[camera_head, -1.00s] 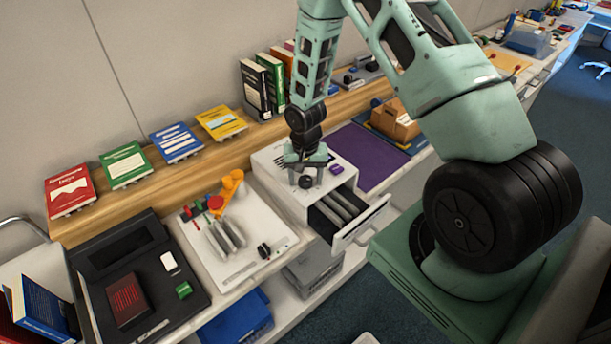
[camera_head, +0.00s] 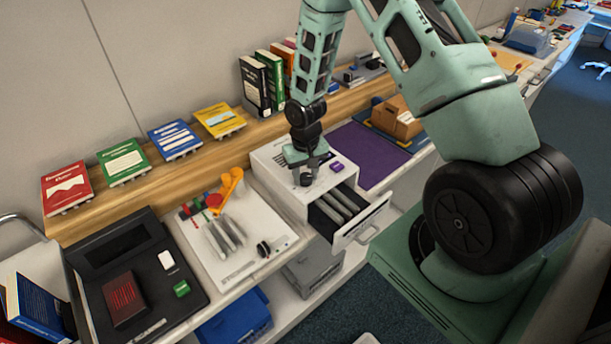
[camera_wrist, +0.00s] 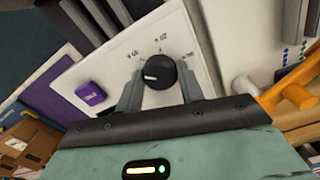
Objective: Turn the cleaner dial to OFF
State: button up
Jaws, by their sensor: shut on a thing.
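The cleaner is a white box (camera_head: 275,165) with an open drawer (camera_head: 350,212) at its front, in the head view. Its black dial (camera_head: 306,180) is on the top face and also shows in the wrist view (camera_wrist: 159,71), with a pale pointer mark on it and small printed labels around it, too small to read surely. My gripper (camera_head: 307,172) points down over the box. In the wrist view its two fingers (camera_wrist: 160,84) stand on either side of the dial, shut on it. A purple block (camera_head: 337,167) sits on the box top beside the dial.
A white board (camera_head: 262,268) with grey, red and orange items lies to the left. A black tray (camera_head: 90,278) is farther left. A purple mat (camera_head: 368,155) and a cardboard box (camera_head: 396,118) are to the right. Books stand on the wooden shelf behind.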

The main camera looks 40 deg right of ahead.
aim_at(305, 176)
jog(key=n, duration=0.3)
jog(key=shift+n+b, duration=0.35)
jog(key=shift+n, duration=1.95)
jog(key=o, duration=1)
jog(key=shift+r, duration=0.1)
notch_tip(305, 176, up, 17)
jog(key=b, duration=0.2)
jog(key=shift+r+b, duration=0.15)
jog(key=shift+b, duration=0.25)
